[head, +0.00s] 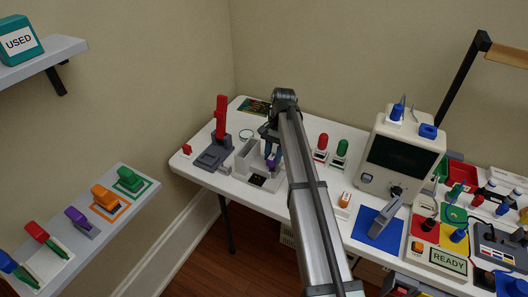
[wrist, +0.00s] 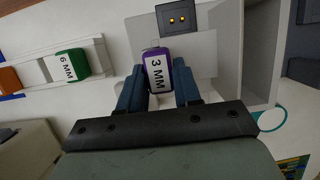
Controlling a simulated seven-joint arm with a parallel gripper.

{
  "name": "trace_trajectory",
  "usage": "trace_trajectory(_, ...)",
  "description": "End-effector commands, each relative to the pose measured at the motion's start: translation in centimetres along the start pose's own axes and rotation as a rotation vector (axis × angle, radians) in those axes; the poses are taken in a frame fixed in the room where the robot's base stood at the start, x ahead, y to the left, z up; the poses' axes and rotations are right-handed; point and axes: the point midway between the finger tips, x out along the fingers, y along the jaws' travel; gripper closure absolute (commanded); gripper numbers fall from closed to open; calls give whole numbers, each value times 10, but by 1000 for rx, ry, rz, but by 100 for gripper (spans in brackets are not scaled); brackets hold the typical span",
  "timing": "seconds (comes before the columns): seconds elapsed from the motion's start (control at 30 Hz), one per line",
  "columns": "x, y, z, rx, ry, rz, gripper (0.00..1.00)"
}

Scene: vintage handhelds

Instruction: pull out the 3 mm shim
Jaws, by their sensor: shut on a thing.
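The 3 mm shim is a purple block with a white "3 MM" label (wrist: 157,72). In the wrist view it sits upright between my two blue fingertips. My gripper (wrist: 159,90) is shut on it, one finger on each side. In the head view my gripper (head: 272,153) reaches down into a light grey fixture (head: 246,160), with a bit of purple showing between the fingers. The fixture's wall and floor show around the shim in the wrist view (wrist: 262,50). I cannot tell whether the shim's lower end is still seated.
A black block with two gold contacts (wrist: 178,19) lies beyond the shim. A green "6 MM" block (wrist: 70,64) and an orange block (wrist: 9,80) stand left. A red-handled clamp (head: 219,130) stands left of the fixture. A monitor (head: 400,150) stands right.

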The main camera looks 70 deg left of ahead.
Motion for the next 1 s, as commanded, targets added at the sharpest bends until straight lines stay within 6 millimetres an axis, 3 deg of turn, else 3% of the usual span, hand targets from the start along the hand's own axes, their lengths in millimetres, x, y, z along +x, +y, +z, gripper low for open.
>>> trace_trajectory(1.0, -47, 0, 14, 0, 0, 0, 100)
